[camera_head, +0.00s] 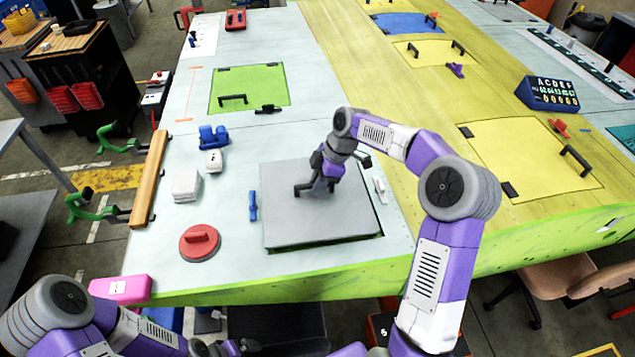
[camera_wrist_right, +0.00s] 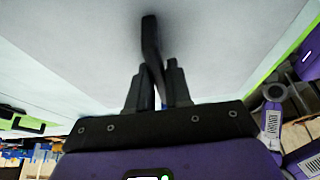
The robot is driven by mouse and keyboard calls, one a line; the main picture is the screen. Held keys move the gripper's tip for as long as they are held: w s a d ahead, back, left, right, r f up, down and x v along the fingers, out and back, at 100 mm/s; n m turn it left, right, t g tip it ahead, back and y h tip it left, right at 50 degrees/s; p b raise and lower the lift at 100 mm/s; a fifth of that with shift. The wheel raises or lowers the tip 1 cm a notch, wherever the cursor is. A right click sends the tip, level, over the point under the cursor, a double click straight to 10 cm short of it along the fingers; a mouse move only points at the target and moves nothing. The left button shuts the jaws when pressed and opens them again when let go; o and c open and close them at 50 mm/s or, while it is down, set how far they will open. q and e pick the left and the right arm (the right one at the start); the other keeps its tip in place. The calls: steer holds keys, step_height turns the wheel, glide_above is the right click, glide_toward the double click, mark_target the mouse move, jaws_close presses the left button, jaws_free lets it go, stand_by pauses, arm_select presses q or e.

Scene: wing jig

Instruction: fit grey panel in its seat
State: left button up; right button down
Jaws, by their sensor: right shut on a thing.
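The grey panel (camera_head: 290,228) is a flat square plate over its seat in the light-blue part of the wing. A thin dark green strip of the seat (camera_head: 345,243) shows along the panel's near and right edges, so the panel does not look flush there. My right gripper (camera_head: 316,188) is shut on the panel's black handle, over the upper middle of the panel. The right wrist view shows the handle (camera_wrist_right: 150,40) between the fingers, with the pale panel face (camera_wrist_right: 80,45) behind it. My left gripper (camera_head: 228,348) is partly in view at the bottom edge, away from the panel.
A blue tool (camera_head: 252,205) lies left of the panel, and a small white object (camera_head: 380,188) right of it. A red round object (camera_head: 200,242), white blocks (camera_head: 186,185) and a pink box (camera_head: 120,289) are further left. A green panel (camera_head: 248,85) lies beyond.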

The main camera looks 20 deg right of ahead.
steer(key=shift+d+r, duration=0.1)
steer(key=shift+d, duration=0.15)
steer(key=shift+s+d, duration=0.1)
steer(key=shift+d, duration=0.1)
steer(key=shift+f+b, duration=0.9)
steer(key=shift+f, duration=0.65)
stand_by(0.6)
steer(key=c, duration=1)
jaws_free()
steer(key=shift+o, duration=0.2)
steer(key=v, duration=0.7)
steer(key=shift+r+p, duration=0.25)
steer(key=shift+p, duration=0.05)
